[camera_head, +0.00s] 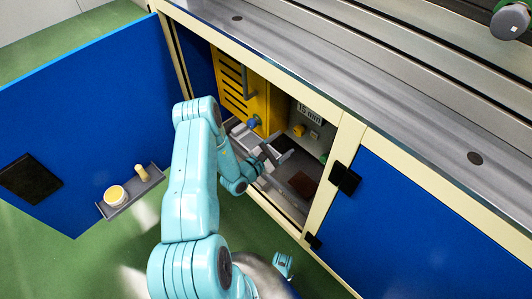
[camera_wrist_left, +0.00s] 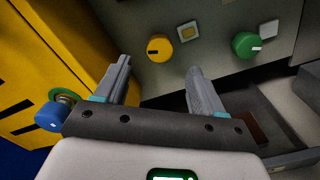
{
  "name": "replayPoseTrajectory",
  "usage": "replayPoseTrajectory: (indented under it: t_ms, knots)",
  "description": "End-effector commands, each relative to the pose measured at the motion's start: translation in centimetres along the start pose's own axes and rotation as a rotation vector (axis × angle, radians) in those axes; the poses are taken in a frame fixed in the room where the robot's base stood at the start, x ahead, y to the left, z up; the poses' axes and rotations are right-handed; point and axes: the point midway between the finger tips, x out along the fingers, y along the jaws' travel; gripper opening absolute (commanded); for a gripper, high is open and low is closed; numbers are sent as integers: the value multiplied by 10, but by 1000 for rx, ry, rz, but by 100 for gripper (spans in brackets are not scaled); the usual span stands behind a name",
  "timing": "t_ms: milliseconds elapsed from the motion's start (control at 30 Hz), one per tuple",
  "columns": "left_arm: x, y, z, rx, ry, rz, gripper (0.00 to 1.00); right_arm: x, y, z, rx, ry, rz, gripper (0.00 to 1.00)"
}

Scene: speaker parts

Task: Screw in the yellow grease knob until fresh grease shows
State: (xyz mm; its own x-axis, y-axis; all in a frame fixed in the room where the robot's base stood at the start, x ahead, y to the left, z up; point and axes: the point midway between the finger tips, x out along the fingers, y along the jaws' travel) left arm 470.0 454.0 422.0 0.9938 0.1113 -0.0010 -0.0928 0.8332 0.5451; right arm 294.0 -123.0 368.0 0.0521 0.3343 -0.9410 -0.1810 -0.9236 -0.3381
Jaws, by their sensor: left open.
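The yellow knob (camera_wrist_left: 160,47) sits on the grey back panel inside the cabinet, with a dark mark on its face. It also shows small in the head view (camera_head: 299,130). My left gripper (camera_wrist_left: 159,66) is open and empty. Its two fingers point toward the panel, and the yellow knob appears between the fingertips in the wrist view, apart from them. In the head view my left gripper (camera_head: 275,148) reaches in through the cabinet opening. A small pale square (camera_wrist_left: 188,31) is beside the yellow knob. I cannot make out any grease.
A green knob (camera_wrist_left: 246,44) is on the same panel, right of the yellow one. A yellow slotted housing (camera_head: 240,85) with a blue knob (camera_head: 254,122) stands left of the gripper. The blue door (camera_head: 75,130) stands open, its shelf (camera_head: 130,192) holding a tub.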

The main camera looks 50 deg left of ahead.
Motion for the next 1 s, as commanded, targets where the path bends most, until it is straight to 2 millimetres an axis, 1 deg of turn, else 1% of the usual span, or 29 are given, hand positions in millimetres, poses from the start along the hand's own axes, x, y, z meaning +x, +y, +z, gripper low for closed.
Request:
replayPoseTrajectory:
  t_ms: [33, 100, 200, 300, 400, 567, 1000]
  knots:
    - [-15, 2, 2, -4, 7, 1, 69, -7, -3, 1, -3, -3, 0, 43]
    - [-33, 2, 2, -4, 6, 2, 69, -10, -5, 2, -6, -5, -1, 43]
    - [-54, 2, 1, -3, 4, 2, 69, -14, -7, 3, -9, -8, -1, 43]
    - [-70, 1, 0, -2, 4, 1, 69, -16, -8, 4, -10, -10, -1, 43]
    - [-80, 0, 0, -1, 2, 1, 69, -17, -9, 4, -11, -10, -1, 43]
    - [-86, 0, 0, 0, -1, 0, 69, -17, -9, 4, -11, -11, -1, 43]
    - [-85, 0, 0, 0, -1, 0, 69, -17, -9, 4, -10, -11, -1, 43]
